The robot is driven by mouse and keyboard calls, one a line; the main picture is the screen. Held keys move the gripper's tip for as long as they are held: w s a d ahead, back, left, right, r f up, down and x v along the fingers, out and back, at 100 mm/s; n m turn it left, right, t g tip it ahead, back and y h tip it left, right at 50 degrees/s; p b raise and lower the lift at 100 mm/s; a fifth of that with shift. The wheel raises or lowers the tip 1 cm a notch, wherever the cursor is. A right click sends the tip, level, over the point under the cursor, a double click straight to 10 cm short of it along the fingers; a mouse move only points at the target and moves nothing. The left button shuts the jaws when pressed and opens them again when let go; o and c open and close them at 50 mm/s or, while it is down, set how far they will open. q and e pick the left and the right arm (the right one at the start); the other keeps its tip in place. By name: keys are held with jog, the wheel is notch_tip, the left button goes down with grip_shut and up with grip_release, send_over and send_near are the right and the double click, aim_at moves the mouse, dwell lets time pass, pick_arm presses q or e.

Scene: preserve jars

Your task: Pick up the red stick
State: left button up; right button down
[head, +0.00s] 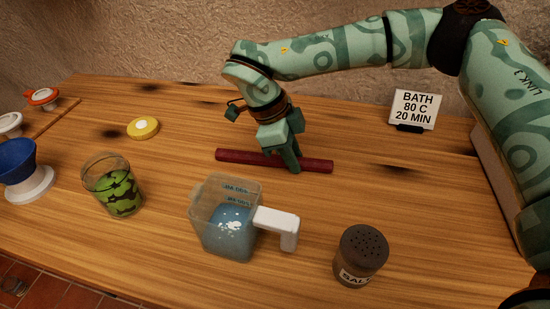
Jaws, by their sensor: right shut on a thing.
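The red stick (235,157) lies roughly level across the picture near the middle of the wooden table, behind the measuring jug. My right gripper (293,163) comes down over it from above and is shut on the stick, right of its middle. Part of the stick is hidden behind the gripper's fingers. Whether the stick touches the table or is slightly raised, I cannot tell. My left gripper is not in view.
A measuring jug (211,222) with bluish liquid stands in front. Left are a glass jar (113,185) with green pieces, a yellow lid (143,128) and a blue funnel (15,160). A salt shaker (361,255) stands front right, a sign (414,108) back right.

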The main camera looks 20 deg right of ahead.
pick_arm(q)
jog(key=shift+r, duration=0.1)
pick_arm(e)
jog(key=shift+r, duration=0.1)
